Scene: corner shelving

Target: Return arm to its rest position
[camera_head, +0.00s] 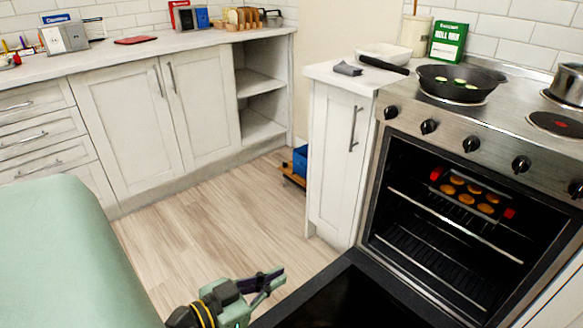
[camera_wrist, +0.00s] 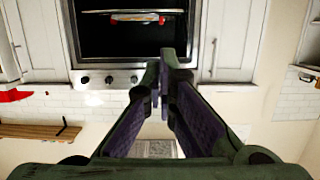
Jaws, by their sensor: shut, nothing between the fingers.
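My gripper (camera_head: 266,279) is at the bottom of the head view, over the wood floor and beside the open oven door. Its fingers are shut with nothing between them. In the wrist view my gripper (camera_wrist: 165,62) fills the middle, its fingertips together, and the picture appears upside down. The gripper is apart from the oven and its contents. The open oven (camera_head: 405,160) is on the right, with its door (camera_head: 340,298) lowered. A tray of round baked pieces (camera_head: 466,196) with red ends sits on the upper rack. The oven also shows in the wrist view (camera_wrist: 100,40).
A black pan (camera_head: 480,77) with green slices stands on the stove. A silver pot (camera_head: 570,84) is at the far right. White cabinets (camera_head: 128,118) and open corner shelves (camera_head: 258,82) stand behind. The floor (camera_head: 205,225) between them is clear. A blue box (camera_head: 300,160) is low by the cabinet.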

